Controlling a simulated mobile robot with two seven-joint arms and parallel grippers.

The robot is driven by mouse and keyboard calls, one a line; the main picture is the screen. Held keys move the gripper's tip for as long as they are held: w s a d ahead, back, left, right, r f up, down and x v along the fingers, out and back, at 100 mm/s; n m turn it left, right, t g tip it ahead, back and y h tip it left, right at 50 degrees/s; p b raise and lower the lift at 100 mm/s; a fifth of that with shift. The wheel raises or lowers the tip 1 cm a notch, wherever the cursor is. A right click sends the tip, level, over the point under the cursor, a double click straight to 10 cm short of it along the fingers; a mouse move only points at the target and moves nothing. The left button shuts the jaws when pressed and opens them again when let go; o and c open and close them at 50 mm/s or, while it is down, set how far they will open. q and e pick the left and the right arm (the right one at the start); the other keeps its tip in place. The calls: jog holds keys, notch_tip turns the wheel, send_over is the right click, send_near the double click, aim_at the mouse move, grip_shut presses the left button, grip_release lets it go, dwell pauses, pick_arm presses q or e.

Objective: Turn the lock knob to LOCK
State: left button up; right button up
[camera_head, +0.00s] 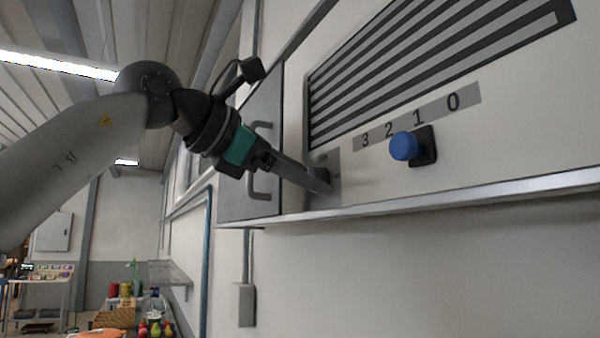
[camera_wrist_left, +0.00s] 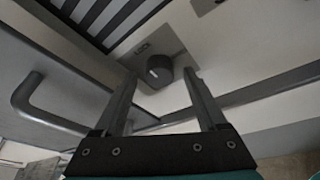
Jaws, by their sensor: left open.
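The lock knob (camera_wrist_left: 158,71) is a dark round knob with a small pale mark on its face. It sits on a grey plate (camera_wrist_left: 172,43) printed with LOCK above it. In the head view the plate (camera_head: 332,160) is at the lower left of the pale panel, and the fingers mostly hide the knob. My left gripper (camera_head: 325,184) is open with its fingertips close to the plate. In the left wrist view the knob shows between the two fingertips of the left gripper (camera_wrist_left: 160,77); I cannot tell whether they touch it. My right gripper is not in view.
A blue knob (camera_head: 405,146) on a black base sits right of the plate, below the numbers 3 2 1 0. A striped vent (camera_head: 420,65) is above. A metal ledge (camera_head: 430,203) runs below. A door handle (camera_head: 253,190) is close on the left.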

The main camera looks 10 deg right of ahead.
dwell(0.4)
pick_arm(q)
jog(key=s+a+f+m+t+h+b, duration=0.4)
jog(key=s+a+m+b, duration=0.4)
jog(key=a+m+b, duration=0.7)
jog(key=w+f+n+t+h, duration=0.1)
jog(key=w+f+n+t, duration=0.1)
jog(key=w+f+n, duration=1.8)
jog(key=shift+w+a+f, duration=0.25)
jog(key=shift+w+f, duration=0.3)
jog(key=shift+f, duration=1.95)
